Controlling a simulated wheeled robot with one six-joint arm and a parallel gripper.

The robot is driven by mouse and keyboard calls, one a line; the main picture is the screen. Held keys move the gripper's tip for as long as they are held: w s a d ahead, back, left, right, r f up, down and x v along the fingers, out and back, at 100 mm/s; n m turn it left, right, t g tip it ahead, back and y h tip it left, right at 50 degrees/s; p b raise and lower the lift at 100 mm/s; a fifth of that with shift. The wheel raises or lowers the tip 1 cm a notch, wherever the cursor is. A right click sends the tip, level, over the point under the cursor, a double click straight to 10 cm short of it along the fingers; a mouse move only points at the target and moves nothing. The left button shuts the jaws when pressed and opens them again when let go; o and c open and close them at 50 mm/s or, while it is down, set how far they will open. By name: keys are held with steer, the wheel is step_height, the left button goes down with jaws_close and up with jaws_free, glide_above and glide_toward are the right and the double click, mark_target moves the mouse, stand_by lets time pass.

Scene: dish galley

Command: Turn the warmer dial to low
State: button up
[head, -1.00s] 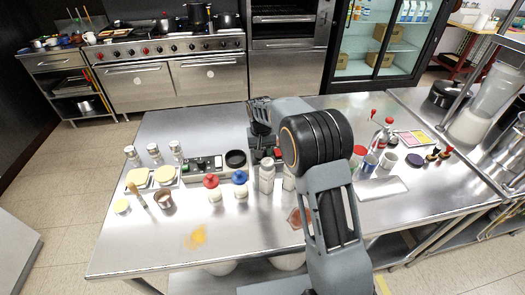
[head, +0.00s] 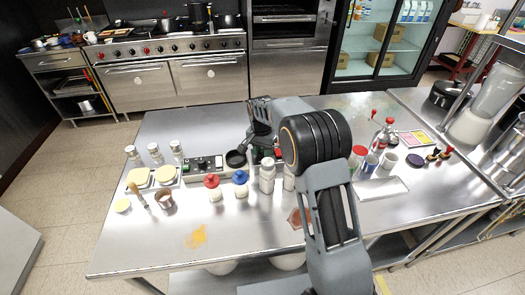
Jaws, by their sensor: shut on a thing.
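The long box with black controls (head: 203,168) lies left of centre on the steel table in the head view. It looks like the warmer panel, but its markings and dial setting are too small to read. My gripper (head: 254,136) is right of this box and apart from it, partly hidden by my own arm. It appears shut on the handle of a small round black pan (head: 236,159). The pan is tilted beside the right end of the box. I cannot tell whether it touches the table.
A red-topped item (head: 211,181), a blue-topped item (head: 240,177) and a white shaker (head: 267,178) stand in front of the pan. Glass shakers (head: 155,153) stand behind the box at left. The table's front left is mostly clear, with a yellow spill (head: 195,237).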

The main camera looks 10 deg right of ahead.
mark_target(261, 151)
stand_by(0.4)
steer(key=o, duration=0.9)
steer(key=r, duration=1.4)
steer(key=shift+w+a, duration=0.2)
steer(key=shift+a, duration=0.05)
steer(key=shift+f, duration=0.1)
